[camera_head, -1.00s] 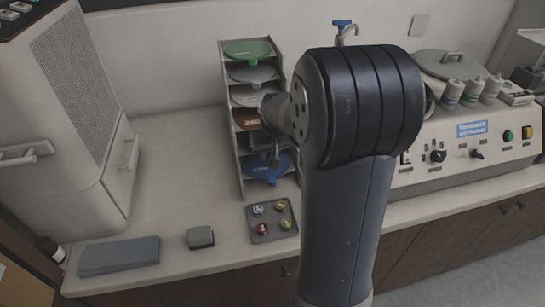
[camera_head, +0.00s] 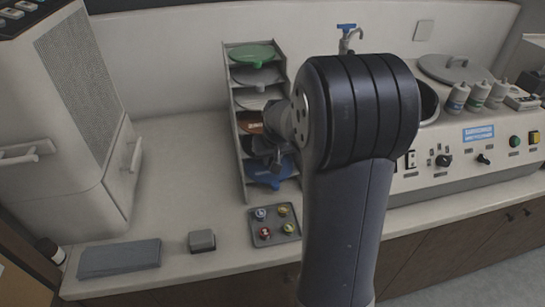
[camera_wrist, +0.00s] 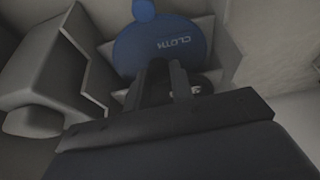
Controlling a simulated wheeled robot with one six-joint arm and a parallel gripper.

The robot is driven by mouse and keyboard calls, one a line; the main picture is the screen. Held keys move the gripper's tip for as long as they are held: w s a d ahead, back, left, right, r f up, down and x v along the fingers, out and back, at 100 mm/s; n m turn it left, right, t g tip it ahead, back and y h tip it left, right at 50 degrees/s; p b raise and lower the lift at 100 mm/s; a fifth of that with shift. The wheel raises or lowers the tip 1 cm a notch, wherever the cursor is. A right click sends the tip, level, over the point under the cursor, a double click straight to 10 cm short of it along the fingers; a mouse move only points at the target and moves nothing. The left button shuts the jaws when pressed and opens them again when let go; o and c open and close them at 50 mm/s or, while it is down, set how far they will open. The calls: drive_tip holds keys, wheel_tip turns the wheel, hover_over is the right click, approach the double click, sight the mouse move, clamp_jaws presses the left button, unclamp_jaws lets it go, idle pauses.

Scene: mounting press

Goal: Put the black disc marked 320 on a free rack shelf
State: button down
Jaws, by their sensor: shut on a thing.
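The rack (camera_head: 240,165) stands against the wall, its shelves holding a green disc (camera_head: 254,53), grey discs (camera_head: 258,75), a brown disc (camera_head: 248,122) and a blue disc (camera_head: 270,172) low down. In the wrist view the blue disc reads CLOTH (camera_wrist: 160,45). My gripper (camera_wrist: 167,70) is shut on a black disc (camera_wrist: 205,84), which shows as a dark edge with a pale mark; its number is unreadable. In the head view my gripper (camera_head: 276,158) is at the rack's front, around the shelf between brown and blue; my arm hides part of the rack and the black disc does not show clearly.
A tray of small coloured pieces (camera_head: 262,238) lies in front of the rack. The press machine (camera_head: 460,165) stands at right, a white cabinet (camera_head: 70,110) at left. Counter between cabinet and rack is clear.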

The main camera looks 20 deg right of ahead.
idle(0.7)
drive_tip(key=c, duration=1.1)
unclamp_jaws()
drive_tip(key=shift+c, duration=0.2)
drive_tip(key=v, duration=1)
drive_tip(key=shift+s+r, duration=0.2)
drive_tip(key=shift+r, duration=0.1)
drive_tip(key=shift+f, duration=0.1)
drive_tip(key=x, duration=1)
drive_tip(key=shift+w+f, duration=0.2)
drive_tip(key=shift+f, duration=0.1)
drive_tip(key=shift+r, duration=0.1)
drive_tip(key=shift+r, duration=0.1)
